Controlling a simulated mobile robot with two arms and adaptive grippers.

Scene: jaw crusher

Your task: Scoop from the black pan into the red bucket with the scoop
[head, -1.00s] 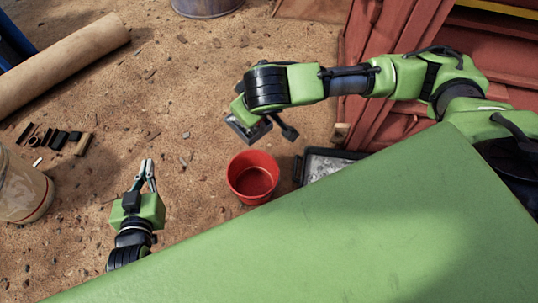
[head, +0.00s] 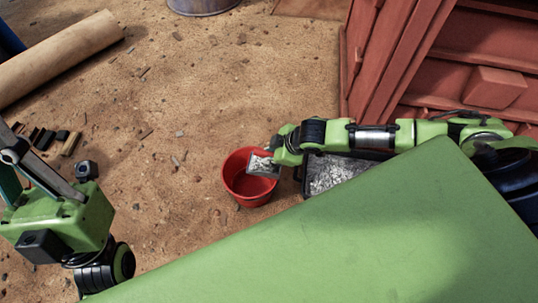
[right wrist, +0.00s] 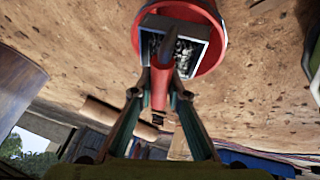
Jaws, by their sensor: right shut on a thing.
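The red bucket (head: 234,190) stands on the sandy ground in the middle of the head view. My right gripper (head: 280,155) is shut on the scoop (head: 261,165), whose grey pan overlaps the bucket's rim at the right side. In the right wrist view the gripper (right wrist: 160,72) holds the scoop's red handle (right wrist: 160,98). Grey chunks lie in the scoop, with the bucket (right wrist: 216,50) behind it. The black pan (head: 300,183) holds grey gravel and is partly hidden by my right arm. My left gripper (head: 30,165) is at the left edge, its fingertips not clear.
The green surface (head: 350,230) fills the foreground and hides the ground below it. A red machine (head: 385,70) stands at the upper right. A tan roll (head: 60,55) and small blocks (head: 45,138) lie at the left. The ground beyond the bucket is open.

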